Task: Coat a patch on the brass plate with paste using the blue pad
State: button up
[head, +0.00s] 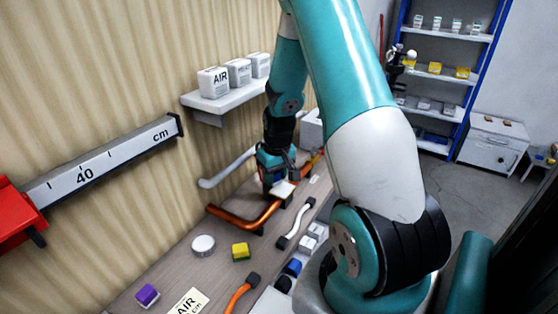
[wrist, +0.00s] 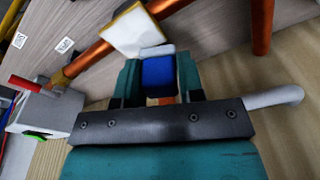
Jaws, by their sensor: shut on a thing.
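My gripper (wrist: 159,72) is shut on the blue pad (wrist: 158,76), which sits between its two teal fingers in the wrist view. A pale layer shows at the pad's outer end; I cannot tell whether it is paste. A square plate (wrist: 134,29) with a whitish face and yellow-brown edges, seemingly the brass plate, lies just beyond the pad. I cannot tell whether they touch. In the head view my gripper (head: 271,177) is low over the bench, right at the pale plate (head: 283,189). A round white tin (head: 203,245) stands on the bench; its contents are unclear.
An orange copper pipe (head: 244,220) runs close by the plate. A yellow-green block (head: 240,250), a purple block (head: 147,295) and a white-tubed piece (head: 296,224) lie on the bench. A wall shelf (head: 228,97) with white boxes is beside my arm.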

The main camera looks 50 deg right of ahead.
jog(key=shift+r+p, duration=0.95)
jog(key=shift+r, duration=0.6)
